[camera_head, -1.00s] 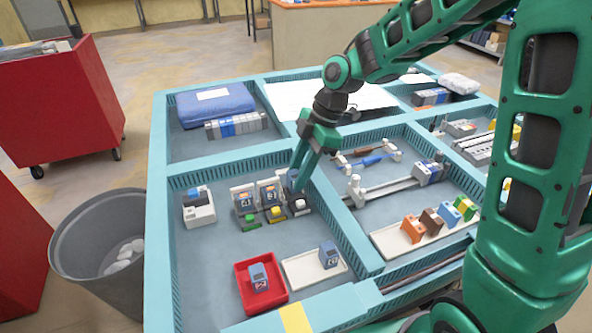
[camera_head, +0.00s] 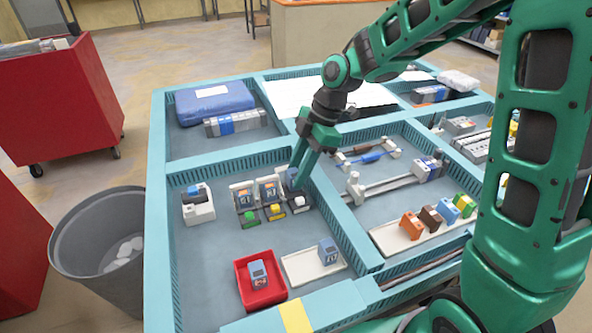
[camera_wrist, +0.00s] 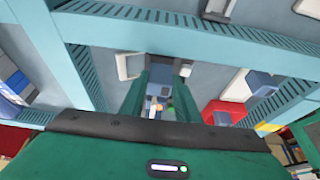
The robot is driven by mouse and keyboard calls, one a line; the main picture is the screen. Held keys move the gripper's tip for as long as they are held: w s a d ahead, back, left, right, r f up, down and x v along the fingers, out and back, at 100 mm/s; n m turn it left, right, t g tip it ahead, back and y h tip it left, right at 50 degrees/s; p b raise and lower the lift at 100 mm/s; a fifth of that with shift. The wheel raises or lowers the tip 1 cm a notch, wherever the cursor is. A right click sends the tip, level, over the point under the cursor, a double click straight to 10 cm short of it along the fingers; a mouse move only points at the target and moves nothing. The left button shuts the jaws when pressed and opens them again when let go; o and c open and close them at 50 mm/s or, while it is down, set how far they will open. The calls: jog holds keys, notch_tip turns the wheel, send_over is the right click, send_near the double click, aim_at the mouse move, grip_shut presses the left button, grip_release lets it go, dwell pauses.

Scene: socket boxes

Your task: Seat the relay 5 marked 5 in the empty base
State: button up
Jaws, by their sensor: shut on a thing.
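My gripper (camera_head: 297,184) points down at the right end of a row of relay bases and is shut on a blue relay (camera_head: 291,178). The relay is mostly hidden by the fingers, and I cannot read its mark. It is at the rightmost base (camera_head: 299,204), which has a white button; I cannot tell whether it is fully down in it. Two blue-and-white relays, the left one (camera_head: 244,197) and the middle one (camera_head: 267,190), stand upright in the other bases. In the wrist view the fingers (camera_wrist: 160,98) show with the relay (camera_wrist: 160,87) between them.
A red tray (camera_head: 242,282) holds one blue relay (camera_head: 258,273). A white tray (camera_head: 298,266) holds another relay (camera_head: 327,251). A white socket box (camera_head: 199,208) stands left of the row. Teal dividers (camera_head: 335,222) edge the compartment. The floor in front of the bases is clear.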

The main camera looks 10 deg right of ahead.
jog(key=shift+f, duration=0.7)
dwell(0.3)
jog(key=o, duration=1.6)
jog(key=shift+r, duration=0.15)
jog(key=shift+r, duration=3.65)
jog(key=shift+c, duration=0.4)
